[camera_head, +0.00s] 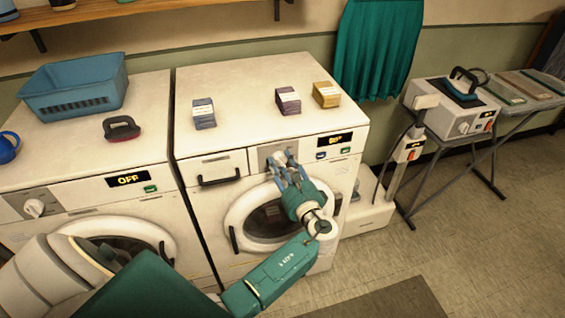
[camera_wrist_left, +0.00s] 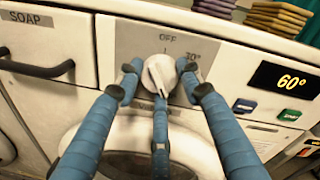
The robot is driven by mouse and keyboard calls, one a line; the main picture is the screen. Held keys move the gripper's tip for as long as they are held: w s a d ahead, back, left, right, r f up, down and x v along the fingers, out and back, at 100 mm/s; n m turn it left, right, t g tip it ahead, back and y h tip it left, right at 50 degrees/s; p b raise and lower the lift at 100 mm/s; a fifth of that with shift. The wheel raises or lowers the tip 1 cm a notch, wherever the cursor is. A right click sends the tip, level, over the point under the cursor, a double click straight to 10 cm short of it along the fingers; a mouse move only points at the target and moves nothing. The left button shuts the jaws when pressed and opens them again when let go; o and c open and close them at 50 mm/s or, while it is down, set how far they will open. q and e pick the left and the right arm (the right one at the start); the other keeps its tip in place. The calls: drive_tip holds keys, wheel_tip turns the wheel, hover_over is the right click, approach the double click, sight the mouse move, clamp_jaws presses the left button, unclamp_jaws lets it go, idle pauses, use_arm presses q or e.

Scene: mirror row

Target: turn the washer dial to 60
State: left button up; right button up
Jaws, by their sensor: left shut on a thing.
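The right-hand washer (camera_head: 262,85) has a white round dial (camera_wrist_left: 159,76) on a grey panel marked OFF and 30° along its top. My left gripper (camera_head: 284,164) is at this dial, with blue fingers shut around its sides and one finger below it. The fingers cover the lower markings in the left wrist view. The washer's display (camera_wrist_left: 280,78) reads 60° in yellow; it also shows in the head view (camera_head: 335,140), less clearly. My right gripper is not in view.
A soap drawer with a dark handle (camera_wrist_left: 38,66) is left of the dial. Buttons (camera_wrist_left: 290,115) sit under the display. Folded cloth stacks (camera_head: 288,100) lie on top. The other washer (camera_head: 75,150) reads OFF and carries a blue basket (camera_head: 75,85).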

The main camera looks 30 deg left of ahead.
use_arm(q)
drive_tip(key=shift+f, duration=0.1)
idle(0.5)
drive_tip(key=o, duration=1.2)
drive_tip(key=shift+c, duration=0.2)
drive_tip(key=shift+s+d, duration=0.25)
drive_tip(key=shift+d, duration=0.1)
drive_tip(key=v, duration=1.1)
drive_tip(key=shift+s, duration=0.1)
